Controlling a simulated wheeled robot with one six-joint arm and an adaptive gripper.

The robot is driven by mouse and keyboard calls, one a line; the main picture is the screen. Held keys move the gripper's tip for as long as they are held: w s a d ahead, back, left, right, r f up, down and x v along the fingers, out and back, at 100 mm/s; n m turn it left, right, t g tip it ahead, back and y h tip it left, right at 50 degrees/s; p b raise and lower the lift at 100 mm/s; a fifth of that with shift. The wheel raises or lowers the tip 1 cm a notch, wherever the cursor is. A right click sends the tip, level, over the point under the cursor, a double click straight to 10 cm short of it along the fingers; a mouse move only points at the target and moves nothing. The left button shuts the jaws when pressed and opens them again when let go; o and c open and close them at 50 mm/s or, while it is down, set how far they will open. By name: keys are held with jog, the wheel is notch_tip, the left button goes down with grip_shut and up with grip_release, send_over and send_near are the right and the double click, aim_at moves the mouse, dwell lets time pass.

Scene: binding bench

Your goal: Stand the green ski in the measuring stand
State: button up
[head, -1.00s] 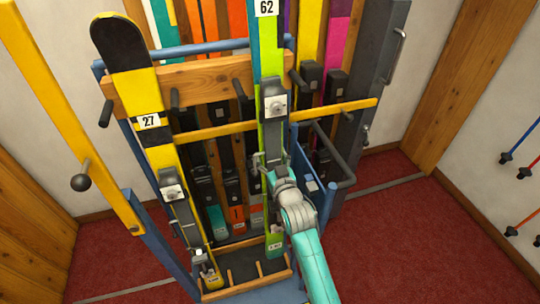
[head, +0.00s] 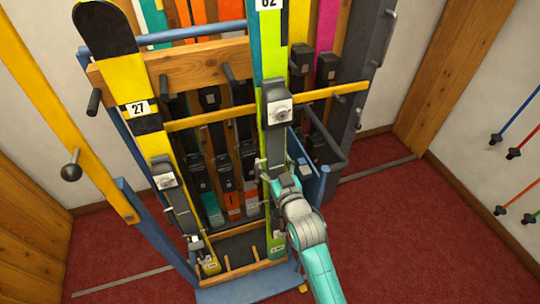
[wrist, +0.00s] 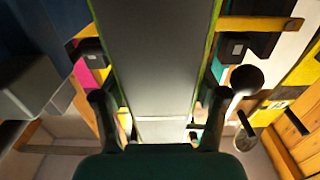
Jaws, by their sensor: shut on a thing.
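The green ski (head: 268,50), teal higher up with a 62 label, stands nearly upright at the right side of the measuring stand, in front of its yellow crossbar (head: 210,118). My gripper (head: 272,178) is shut on the ski below its binding. In the wrist view the ski's grey face (wrist: 155,50) with green edges runs between my two fingers (wrist: 158,110). The ski's lower end is close to the right end of the stand's slotted wooden base (head: 228,272). I cannot tell whether it rests in a slot.
A yellow and black ski (head: 140,90) labelled 27 leans in the stand's left side. Several skis with bindings stand behind. A yellow post (head: 60,110) with a dark knob is at left. Poles (head: 527,130) hang on the right wall. Red carpet is clear at right.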

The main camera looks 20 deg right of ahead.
jog(key=s, duration=1.5)
jog(key=shift+r, duration=0.15)
dwell(0.4)
